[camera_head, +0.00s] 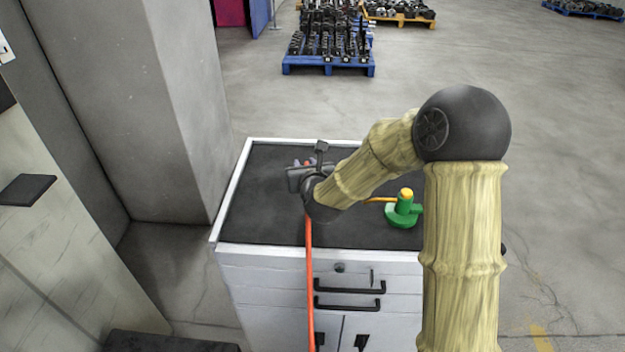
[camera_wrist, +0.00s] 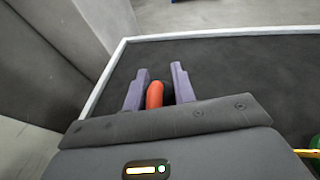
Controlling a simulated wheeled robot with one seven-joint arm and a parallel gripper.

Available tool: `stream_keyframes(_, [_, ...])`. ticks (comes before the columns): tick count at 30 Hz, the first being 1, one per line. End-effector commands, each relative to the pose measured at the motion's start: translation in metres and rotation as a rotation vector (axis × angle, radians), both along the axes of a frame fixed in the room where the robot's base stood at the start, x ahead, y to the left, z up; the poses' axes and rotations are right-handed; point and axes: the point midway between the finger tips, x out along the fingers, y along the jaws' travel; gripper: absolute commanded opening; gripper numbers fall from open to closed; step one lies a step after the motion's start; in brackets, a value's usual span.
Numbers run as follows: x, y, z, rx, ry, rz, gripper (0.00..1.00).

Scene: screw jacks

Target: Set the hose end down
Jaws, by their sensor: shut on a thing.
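An orange hose (camera_head: 309,270) hangs down the front of the white cabinet (camera_head: 255,262) and runs up to my gripper (camera_head: 304,164). In the wrist view, my gripper (camera_wrist: 158,88) is shut on the hose end (camera_wrist: 155,95), which shows orange between the two purple-grey fingers. The gripper is over the left part of the cabinet's dark top. I cannot tell whether the hose end touches the top. My arm hides part of the cabinet top in the head view.
A green object with a yellow top (camera_head: 403,211) stands on the right part of the cabinet top. A grey pillar (camera_head: 180,110) rises left of the cabinet. A blue pallet (camera_head: 328,69) with dark parts stands on the floor behind.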

Motion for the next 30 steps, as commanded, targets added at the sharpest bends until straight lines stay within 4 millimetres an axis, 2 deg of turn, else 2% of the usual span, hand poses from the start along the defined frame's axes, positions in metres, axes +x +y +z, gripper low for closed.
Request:
stream_keyframes(2, [0.000, 0.000, -0.005, 0.000, -0.001, 0.000, 0.00])
stream_keyframes(11, [0.000, 0.000, -0.007, 0.000, -0.002, 0.000, 0.00])
stream_keyframes(20, [0.000, 0.001, -0.042, 0.000, -0.001, 0.001, 0.00])
stream_keyframes(30, [0.000, 0.000, -0.045, 0.001, -0.003, 0.000, 0.00])
